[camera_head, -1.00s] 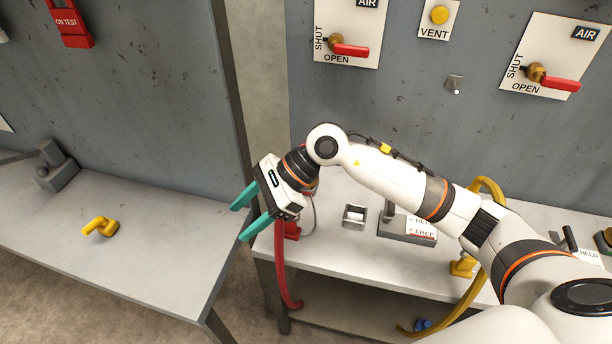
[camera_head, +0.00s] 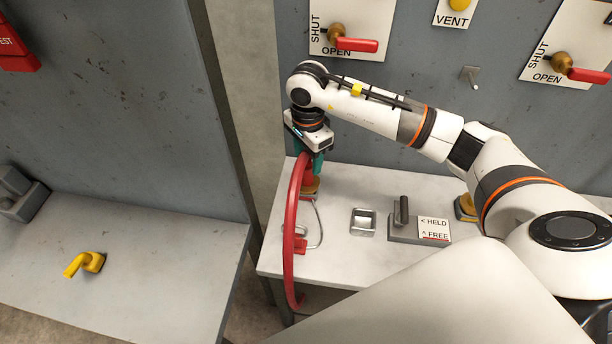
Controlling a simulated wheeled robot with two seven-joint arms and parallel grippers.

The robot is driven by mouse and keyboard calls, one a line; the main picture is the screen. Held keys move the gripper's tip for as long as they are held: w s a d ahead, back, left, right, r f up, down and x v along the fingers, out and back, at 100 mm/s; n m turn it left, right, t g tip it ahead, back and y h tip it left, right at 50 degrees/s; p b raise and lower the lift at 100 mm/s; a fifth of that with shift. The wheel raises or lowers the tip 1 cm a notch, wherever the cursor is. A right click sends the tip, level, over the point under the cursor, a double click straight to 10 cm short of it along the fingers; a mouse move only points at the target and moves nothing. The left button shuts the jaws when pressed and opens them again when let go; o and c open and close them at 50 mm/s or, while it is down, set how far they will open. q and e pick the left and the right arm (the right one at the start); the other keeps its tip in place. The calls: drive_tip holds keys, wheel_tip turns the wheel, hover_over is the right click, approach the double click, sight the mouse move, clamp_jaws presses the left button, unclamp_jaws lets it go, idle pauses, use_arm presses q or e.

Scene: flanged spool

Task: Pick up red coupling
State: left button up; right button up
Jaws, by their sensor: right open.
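The red coupling (camera_head: 308,176) stands on a brass-coloured fitting (camera_head: 311,190) at the back left of the right-hand bench. My right gripper (camera_head: 308,161) points down right over the coupling. Its teal fingers are open, one on each side of the coupling's top as far as I can see. The gripper body hides part of the coupling, and I cannot tell whether the fingers touch it. My left gripper is out of view.
A panel with red-handled valves (camera_head: 352,44) rises behind. A yellow elbow piece (camera_head: 86,264) lies on the left bench.

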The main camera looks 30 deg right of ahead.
sight(307, 173)
drive_tip(key=shift+f, duration=0.6)
drive_tip(key=shift+w+f, duration=0.2)
drive_tip(key=shift+f, duration=0.15)
wheel_tip(307, 173, down, 5)
drive_tip(key=shift+w+r+p, duration=0.1)
drive_tip(key=shift+w+p, duration=0.05)
drive_tip(key=shift+p, duration=1.05)
drive_tip(key=shift+d+f, duration=0.1)
drive_tip(key=shift+f, duration=0.15)
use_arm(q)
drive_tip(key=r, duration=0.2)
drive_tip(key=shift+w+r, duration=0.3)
use_arm(e)
drive_tip(key=shift+w, duration=0.1)
drive_tip(key=c, duration=1)
